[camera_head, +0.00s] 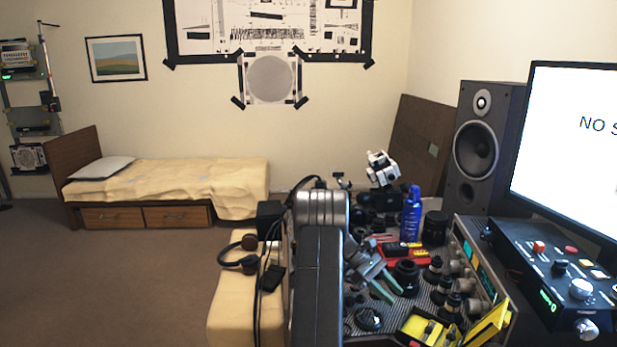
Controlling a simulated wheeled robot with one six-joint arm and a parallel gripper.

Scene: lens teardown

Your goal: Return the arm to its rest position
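My gripper (396,296) hangs over the crowded work surface, right of my grey arm. Its two pale green fingers point down and to the right with a gap between them, so it looks open, and I see nothing held. Dark lens parts stand below and beside it, including a round black one (406,274) close to the fingers. My arm rises from the bottom of the view and bends over near the middle. It hides part of the bench behind it.
A blue bottle (411,212), a red tray (408,254) and a yellow box (424,328) crowd the ribbed surface. A control box (560,275), monitor (572,140) and speaker (478,150) stand right. Headphones (240,255) lie left. Open floor (110,280) spreads before the bed (180,180).

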